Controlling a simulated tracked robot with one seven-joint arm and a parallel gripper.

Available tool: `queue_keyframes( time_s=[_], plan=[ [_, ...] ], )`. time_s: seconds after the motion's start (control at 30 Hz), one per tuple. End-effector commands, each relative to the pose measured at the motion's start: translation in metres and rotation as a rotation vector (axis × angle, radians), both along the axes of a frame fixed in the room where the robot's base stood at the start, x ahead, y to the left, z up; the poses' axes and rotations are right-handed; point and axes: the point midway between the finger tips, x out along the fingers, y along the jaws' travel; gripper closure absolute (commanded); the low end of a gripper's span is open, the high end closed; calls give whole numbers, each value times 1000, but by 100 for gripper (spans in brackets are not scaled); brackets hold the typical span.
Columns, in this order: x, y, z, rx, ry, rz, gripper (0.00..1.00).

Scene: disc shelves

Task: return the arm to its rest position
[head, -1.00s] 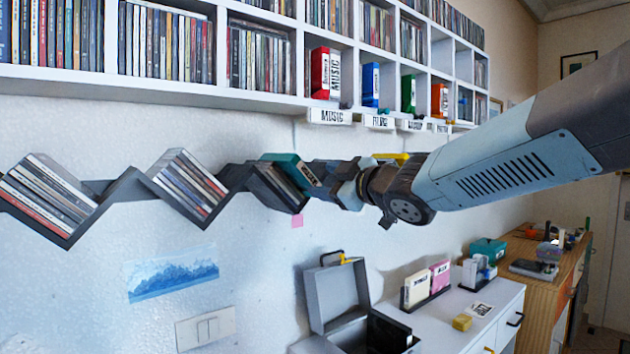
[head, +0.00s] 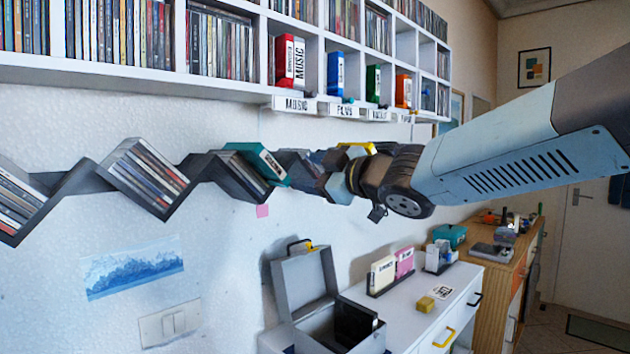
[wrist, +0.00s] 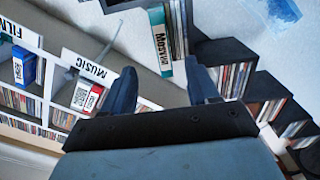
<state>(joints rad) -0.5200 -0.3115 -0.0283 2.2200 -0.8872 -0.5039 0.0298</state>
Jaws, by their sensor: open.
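My gripper (wrist: 158,68) is open in the wrist view, its two dark fingers apart with nothing held between them. A teal disc case (wrist: 160,42) with a white label shows just beyond the fingertips. In the head view my arm reaches from the right edge towards the wall, and my gripper (head: 312,170) is at its far end, partly hidden by my own wrist. The teal case (head: 257,160) sits tilted in the dark zigzag shelf (head: 200,180), left of my gripper. I cannot tell the exact gap between them.
A white wall shelf (head: 180,80) full of discs, with labelled ledges, runs above my arm.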

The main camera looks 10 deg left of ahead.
Motion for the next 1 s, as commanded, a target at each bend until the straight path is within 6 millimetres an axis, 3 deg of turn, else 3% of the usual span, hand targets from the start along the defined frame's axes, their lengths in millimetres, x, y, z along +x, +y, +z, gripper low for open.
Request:
queue_keyframes(
  time_s=[0.07, 0.17, 0.3, 0.43, 0.57, 0.7, 0.83, 1.0],
  plan=[
    [3, -10, -1, 1, 15, -35, 40],
    [12, -40, -6, 7, 68, -145, 40],
    [19, -113, -28, 23, 218, -393, 40],
    [7, -182, -59, 49, 395, -623, 40],
    [-24, -240, -96, 84, 595, -821, 40],
    [-73, -283, -137, 127, 829, -994, 40],
    [-122, -303, -170, 169, 1038, -1100, 40],
    [-167, -307, -196, 206, 1231, -1162, 40]
  ],
)
